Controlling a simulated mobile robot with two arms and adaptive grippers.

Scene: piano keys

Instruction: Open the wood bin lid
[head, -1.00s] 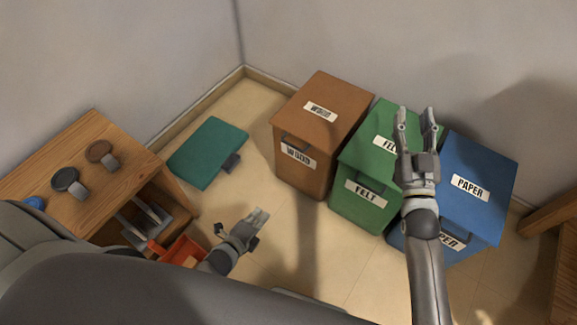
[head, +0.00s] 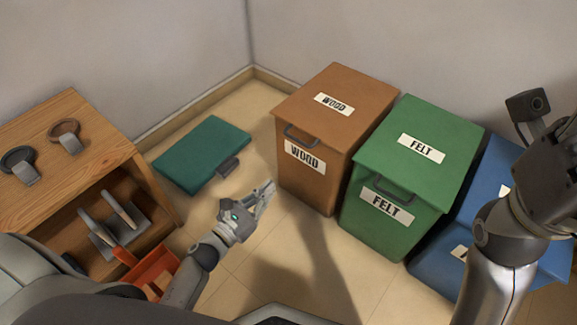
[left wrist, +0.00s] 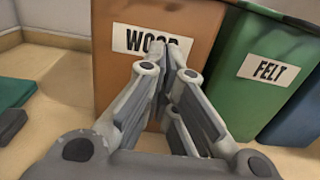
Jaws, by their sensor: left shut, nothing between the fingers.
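The brown wood bin (head: 314,185) stands on the floor near the wall corner, and its lid (head: 338,103) lies closed on top. A dark handle (head: 303,136) sits on the lid's front edge above the WOOD label. My left gripper (head: 266,190) is shut and empty, in front of the wood bin and below handle height, apart from it in the head view. In the left wrist view my left gripper (left wrist: 175,52) points at the front of the wood bin (left wrist: 200,20), overlapping its label; the handle is out of that view. My right arm is raised at the right; its fingertips are not clearly visible.
The green felt bin (head: 385,225) stands right of the wood bin, with the blue paper bin (head: 440,275) beyond it, partly hidden by my right arm. A teal flat object (head: 203,153) lies on the floor at left. A wooden cabinet (head: 100,125) stands far left.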

